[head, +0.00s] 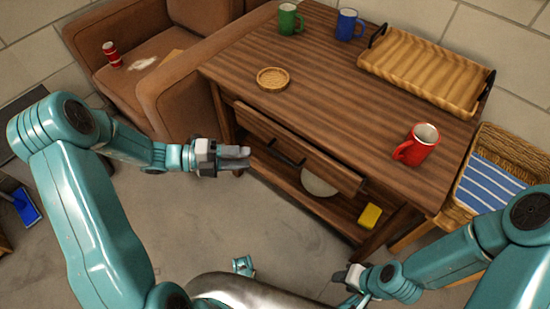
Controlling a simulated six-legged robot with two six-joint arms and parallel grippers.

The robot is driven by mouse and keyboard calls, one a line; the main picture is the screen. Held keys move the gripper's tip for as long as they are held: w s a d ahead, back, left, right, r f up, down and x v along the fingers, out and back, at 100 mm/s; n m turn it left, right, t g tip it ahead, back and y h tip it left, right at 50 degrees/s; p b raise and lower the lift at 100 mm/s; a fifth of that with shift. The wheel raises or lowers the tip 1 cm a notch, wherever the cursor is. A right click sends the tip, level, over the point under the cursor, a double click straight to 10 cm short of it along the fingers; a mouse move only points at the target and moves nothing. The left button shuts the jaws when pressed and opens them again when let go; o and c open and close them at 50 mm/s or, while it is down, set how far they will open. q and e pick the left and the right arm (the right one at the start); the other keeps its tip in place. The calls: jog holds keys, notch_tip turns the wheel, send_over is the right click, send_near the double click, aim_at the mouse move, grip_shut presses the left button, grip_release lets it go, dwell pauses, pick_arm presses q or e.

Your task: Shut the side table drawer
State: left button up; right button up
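The wooden side table (330,75) has a drawer (325,166) under its top. The drawer front stands out a little from the table's edge, so it is partly open. A dark bar handle (289,157) is on the drawer front. My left gripper (243,157) is left of the handle, in front of the drawer's left part. Its fingers look together and hold nothing. Whether it touches the drawer front cannot be told. My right gripper (347,278) is low, in front of the table and apart from it. Its finger opening is unclear.
On the tabletop are a red mug (416,144), green mug (290,19), blue mug (349,24), round coaster (272,79) and wicker tray (425,72). A yellow sponge (370,216) lies on the lower shelf. A brown armchair (165,95) stands left; a basket (497,150) right.

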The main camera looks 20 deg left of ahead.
pick_arm(q)
jog(key=b+x, duration=0.2)
jog(key=x, duration=0.7)
jog(key=shift+d, duration=0.15)
jog(key=shift+c, duration=0.3)
